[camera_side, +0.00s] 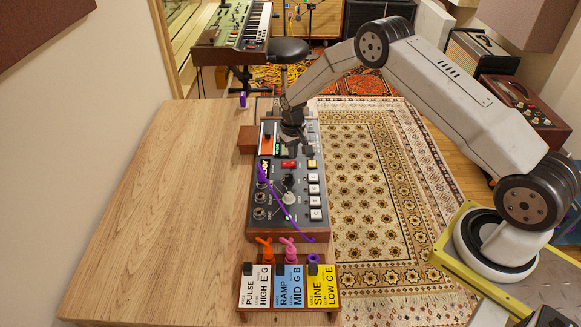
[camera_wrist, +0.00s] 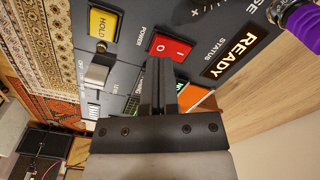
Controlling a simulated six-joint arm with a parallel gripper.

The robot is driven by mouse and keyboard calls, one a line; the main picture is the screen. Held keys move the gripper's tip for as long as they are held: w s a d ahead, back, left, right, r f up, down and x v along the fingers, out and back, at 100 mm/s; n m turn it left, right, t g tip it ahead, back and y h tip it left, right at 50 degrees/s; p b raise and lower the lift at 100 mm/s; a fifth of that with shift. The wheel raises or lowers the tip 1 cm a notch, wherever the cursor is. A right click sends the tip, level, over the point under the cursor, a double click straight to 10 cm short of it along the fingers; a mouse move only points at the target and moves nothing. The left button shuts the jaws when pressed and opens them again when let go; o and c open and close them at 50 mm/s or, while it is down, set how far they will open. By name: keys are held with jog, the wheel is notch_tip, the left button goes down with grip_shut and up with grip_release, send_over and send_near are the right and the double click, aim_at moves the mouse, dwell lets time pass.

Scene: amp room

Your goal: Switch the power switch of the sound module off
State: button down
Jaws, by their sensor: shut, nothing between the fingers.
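The sound module (camera_side: 301,226) is a dark panel in a wooden case on the table. Its red power switch (camera_side: 289,163) is near the panel's middle. In the wrist view the switch (camera_wrist: 170,47) is a red rocker marked I and O beside the word POWER; I cannot tell which side is pressed. My gripper (camera_side: 292,136) is over the far part of the module. In the wrist view its dark fingers (camera_wrist: 160,70) are together and empty, with tips at the switch's lower edge. I cannot tell whether they touch it.
A READY display (camera_wrist: 235,53) and a yellow HOLD button (camera_wrist: 103,22) flank the switch. A purple cable (camera_side: 275,190) crosses the module's near half. A rack of labelled cards (camera_side: 289,308) with coloured plugs stands in front. The table (camera_side: 180,200) is clear at left.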

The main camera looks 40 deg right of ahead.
aim_at(293, 164)
jog(key=shift+f, duration=1.2)
dwell(1.1)
jog(key=shift+r, duration=3.45)
jog(key=shift+r, duration=0.1)
jog(key=s+a+r+n+t, duration=0.15)
jog(key=s+a+r, duration=0.35)
jog(key=s+r, duration=0.6)
jog(key=s+a+r+n+t, duration=0.1)
jog(key=s+a+r, duration=0.2)
jog(key=s, duration=1.2)
jog(key=shift+s, duration=0.25)
